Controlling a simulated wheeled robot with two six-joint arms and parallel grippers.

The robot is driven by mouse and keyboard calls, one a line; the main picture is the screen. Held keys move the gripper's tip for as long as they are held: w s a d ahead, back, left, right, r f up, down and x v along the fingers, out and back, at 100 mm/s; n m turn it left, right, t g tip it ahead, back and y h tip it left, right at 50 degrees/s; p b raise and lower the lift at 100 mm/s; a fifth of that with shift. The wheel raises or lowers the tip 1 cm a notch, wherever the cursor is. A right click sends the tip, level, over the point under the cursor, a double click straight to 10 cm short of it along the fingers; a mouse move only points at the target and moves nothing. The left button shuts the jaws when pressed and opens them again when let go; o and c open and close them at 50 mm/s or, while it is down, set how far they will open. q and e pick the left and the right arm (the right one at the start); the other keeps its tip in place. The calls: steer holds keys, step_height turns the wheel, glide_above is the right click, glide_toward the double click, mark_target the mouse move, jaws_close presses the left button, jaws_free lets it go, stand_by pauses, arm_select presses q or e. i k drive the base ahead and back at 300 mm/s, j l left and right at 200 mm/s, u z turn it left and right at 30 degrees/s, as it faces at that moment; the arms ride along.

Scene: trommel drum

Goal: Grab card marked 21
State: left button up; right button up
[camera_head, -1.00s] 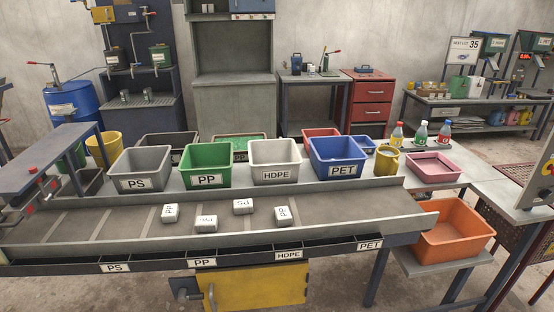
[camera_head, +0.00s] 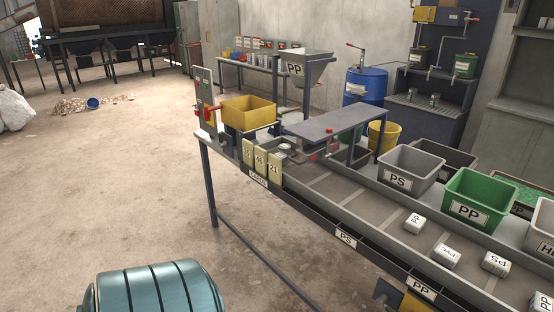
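The card marked 21 (camera_head: 274,166) is a pale yellow upright card at the right end of a short row of cards. It stands at the near left end of the sorting bench, above a label that appears to read CARDS (camera_head: 259,178). Beside it to the left stand a card that looks like 46 (camera_head: 260,159) and another card (camera_head: 247,152) whose mark is too small to read. Neither of my grippers shows in the view.
A yellow bin (camera_head: 248,113) and a post with a red handle (camera_head: 206,112) stand behind the cards. A grey raised table (camera_head: 325,122) is to their right. White labelled blocks lie on the belt (camera_head: 372,210). A teal banded rounded object (camera_head: 157,288) is at the bottom. Floor at left is largely clear.

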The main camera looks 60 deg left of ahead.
mark_target(275, 162)
steer(key=u, duration=1.9)
